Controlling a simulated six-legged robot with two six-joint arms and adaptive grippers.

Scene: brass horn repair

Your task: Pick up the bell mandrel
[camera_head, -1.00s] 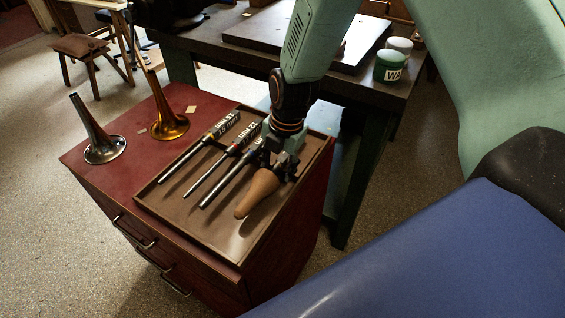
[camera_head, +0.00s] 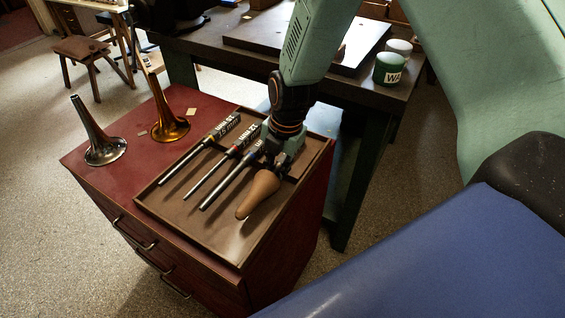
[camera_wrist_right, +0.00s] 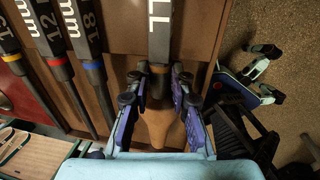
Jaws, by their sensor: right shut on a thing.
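The bell mandrel has a tan, bulging cone (camera_head: 259,192) and a dark handle marked with white letters, of which "LL" shows in the wrist view (camera_wrist_right: 159,28). It lies at the right side of the brown tray (camera_head: 222,236) on the red cabinet. My right gripper (camera_head: 284,163) is down over it from above. In the right wrist view, the fingers (camera_wrist_right: 158,92) are shut on the mandrel from both sides, where cone and handle meet. The head view shows the handle mostly hidden by my gripper. I see no clear gap between mandrel and tray. My left gripper is not in view.
Several steel rod mandrels (camera_head: 187,163) with dark labelled handles lie left of it in the tray. A silver bell (camera_head: 104,150) and a brass bell (camera_head: 170,126) stand on the red cabinet (camera_head: 100,178). A dark workbench (camera_head: 215,49) with a green tin (camera_head: 389,69) is behind.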

